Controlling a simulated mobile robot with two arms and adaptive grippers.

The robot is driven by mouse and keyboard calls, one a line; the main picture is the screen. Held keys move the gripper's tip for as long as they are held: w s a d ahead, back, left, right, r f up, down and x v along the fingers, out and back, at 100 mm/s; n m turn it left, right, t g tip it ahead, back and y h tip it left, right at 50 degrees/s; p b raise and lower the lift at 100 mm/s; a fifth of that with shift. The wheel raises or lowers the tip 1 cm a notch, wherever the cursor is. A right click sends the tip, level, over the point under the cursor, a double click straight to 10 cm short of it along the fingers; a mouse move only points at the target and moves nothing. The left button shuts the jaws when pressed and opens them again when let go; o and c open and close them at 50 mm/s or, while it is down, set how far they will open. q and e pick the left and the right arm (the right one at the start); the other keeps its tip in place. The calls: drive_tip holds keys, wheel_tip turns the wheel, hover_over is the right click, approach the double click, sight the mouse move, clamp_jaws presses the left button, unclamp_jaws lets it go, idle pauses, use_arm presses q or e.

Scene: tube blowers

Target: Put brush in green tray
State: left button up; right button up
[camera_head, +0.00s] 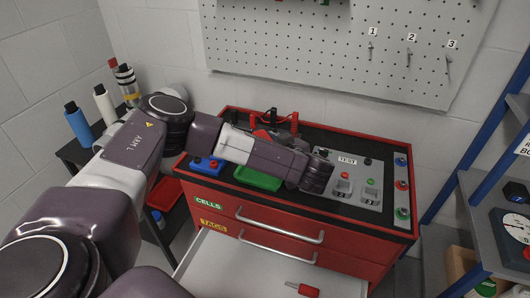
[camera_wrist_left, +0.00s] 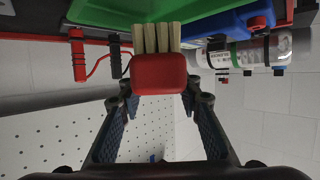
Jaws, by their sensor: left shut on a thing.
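The brush (camera_wrist_left: 157,72) has a red body and pale bristles. In the left wrist view it sits between the fingertips of my left gripper (camera_wrist_left: 159,92), which is shut on it. The bristles point to the top of the picture, towards the green tray (camera_wrist_left: 120,10), whose edge shows there. In the head view the green tray (camera_head: 257,179) lies on the black top of the red cabinet, just below my left forearm. I cannot make out the brush or the left fingers in the head view; my arm hides that area. My right gripper is not in view.
A blue bin (camera_head: 206,165) stands left of the green tray. A grey test panel (camera_head: 362,190) is on the right of the red cabinet (camera_head: 290,235). Red and black leads (camera_head: 293,122) stand behind. The open drawer (camera_head: 235,270) holds a red-handled tool (camera_head: 306,290).

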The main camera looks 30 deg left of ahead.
use_arm(q)
drive_tip(key=shift+s+d+f, duration=0.1)
drive_tip(key=shift+d+f, duration=0.05)
drive_tip(key=shift+f, duration=0.45)
wheel_tip(320, 180, down, 4)
drive_tip(key=shift+f, duration=0.15)
drive_tip(key=shift+f, duration=0.15)
drive_tip(key=o, duration=1.2)
drive_tip(key=shift+c, duration=0.2)
